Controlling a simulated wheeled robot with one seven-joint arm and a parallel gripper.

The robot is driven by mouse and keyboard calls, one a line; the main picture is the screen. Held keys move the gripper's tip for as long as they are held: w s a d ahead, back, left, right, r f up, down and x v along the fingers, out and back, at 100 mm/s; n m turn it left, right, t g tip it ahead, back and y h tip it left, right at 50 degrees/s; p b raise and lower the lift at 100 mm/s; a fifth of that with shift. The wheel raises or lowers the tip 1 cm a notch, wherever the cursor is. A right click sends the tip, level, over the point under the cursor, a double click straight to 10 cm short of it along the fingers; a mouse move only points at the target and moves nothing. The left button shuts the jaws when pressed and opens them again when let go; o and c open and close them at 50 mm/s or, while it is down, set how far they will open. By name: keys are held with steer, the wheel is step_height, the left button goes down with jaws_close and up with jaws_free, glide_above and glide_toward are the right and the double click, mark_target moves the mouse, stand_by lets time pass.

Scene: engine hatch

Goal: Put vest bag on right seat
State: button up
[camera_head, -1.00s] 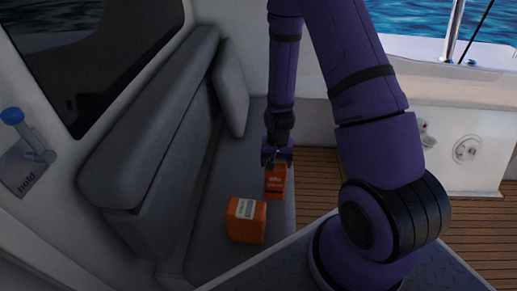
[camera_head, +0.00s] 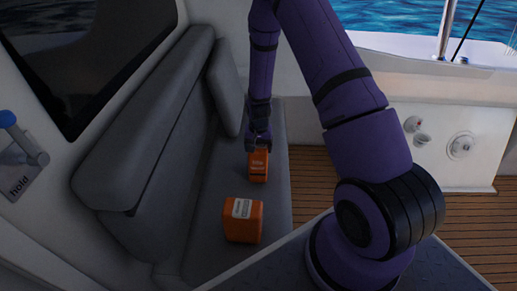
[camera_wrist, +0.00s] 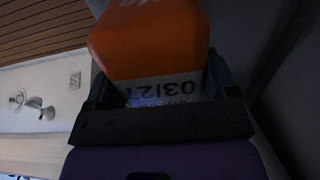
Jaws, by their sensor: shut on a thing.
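An orange bag (camera_head: 258,168) with pale lettering is in my gripper (camera_head: 258,146), over the grey bench seat (camera_head: 215,188) in the head view. My gripper is shut on the bag's top end. In the wrist view the orange bag (camera_wrist: 150,40) fills the space between the fingers of my gripper (camera_wrist: 160,88), with a white label reading "03/27" near the palm. I cannot tell whether the bag touches the seat. A second orange bag (camera_head: 243,222) with a white label lies on the seat nearer the camera. I cannot read which one is the vest bag.
The grey backrest (camera_head: 150,120) runs along the left of the seat, with an upright cushion (camera_head: 226,85) at its far end. Wooden deck (camera_head: 315,185) lies to the right. A blue-topped handle (camera_head: 25,140) is on the left wall.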

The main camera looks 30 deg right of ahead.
steer(key=shift+f, duration=0.4)
steer(key=o, duration=1.6)
steer(key=shift+f, duration=0.1)
